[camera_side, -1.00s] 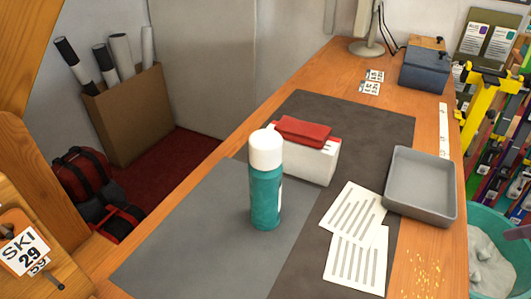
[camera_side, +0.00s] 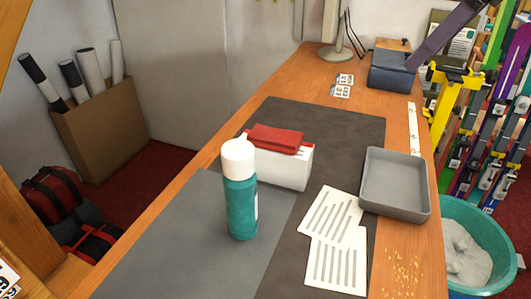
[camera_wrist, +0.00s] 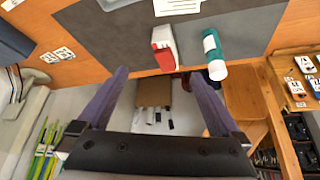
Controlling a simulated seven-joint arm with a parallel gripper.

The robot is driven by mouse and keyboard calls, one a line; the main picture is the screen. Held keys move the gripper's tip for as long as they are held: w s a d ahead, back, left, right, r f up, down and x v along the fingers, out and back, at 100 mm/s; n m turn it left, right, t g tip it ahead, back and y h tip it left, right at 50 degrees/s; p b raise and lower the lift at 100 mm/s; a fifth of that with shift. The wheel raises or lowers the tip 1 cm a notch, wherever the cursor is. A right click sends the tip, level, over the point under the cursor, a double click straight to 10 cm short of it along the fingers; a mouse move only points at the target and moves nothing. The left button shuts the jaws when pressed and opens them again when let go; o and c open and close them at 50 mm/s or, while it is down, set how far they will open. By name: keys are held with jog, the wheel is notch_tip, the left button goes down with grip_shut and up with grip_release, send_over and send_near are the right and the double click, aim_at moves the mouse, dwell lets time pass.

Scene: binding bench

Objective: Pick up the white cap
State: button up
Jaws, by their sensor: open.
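The white cap (camera_side: 238,159) is on top of an upright teal bottle (camera_side: 242,208) on the grey mat (camera_side: 170,235). The wrist view shows the white cap (camera_wrist: 217,70) at the lower end of the teal bottle (camera_wrist: 211,44), right of centre. My gripper (camera_wrist: 156,73) is open, with its two purple fingers wide apart and nothing between them. In that picture the cap lies to the right of the right fingertip. A purple-grey bar at the top right of the side view looks like part of my gripper.
Printed sheets (camera_side: 335,258) and a grey tray (camera_side: 395,206) lie to the right. A dark blue box (camera_side: 391,72) and a lamp stand at the back. The mat's front left is clear.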

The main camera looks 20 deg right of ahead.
jog(key=w+a+n+g, duration=0.1)
jog(key=w+a+n, duration=0.35)
jog(key=a, duration=0.75)
jog(key=g+y, duration=0.1)
send_near(237, 147)
jog(key=x, duration=1)
jog(key=shift+f, duration=0.3)
jog(key=c, duration=1.4)
jog(key=shift+r, duration=0.2)
jog(key=shift+r, duration=0.2)
notch_tip(237, 147, up, 2)
jog(key=shift+r, duration=0.1)
jog(key=s+d+r, duration=0.6)
jog(key=s+r, duration=0.1)
jog(key=s+d+r, duration=0.3)
jog(key=shift+s+d+r, duration=0.15)
jog(key=shift+s+r, duration=0.05)
jog(key=shift+s, duration=0.1)
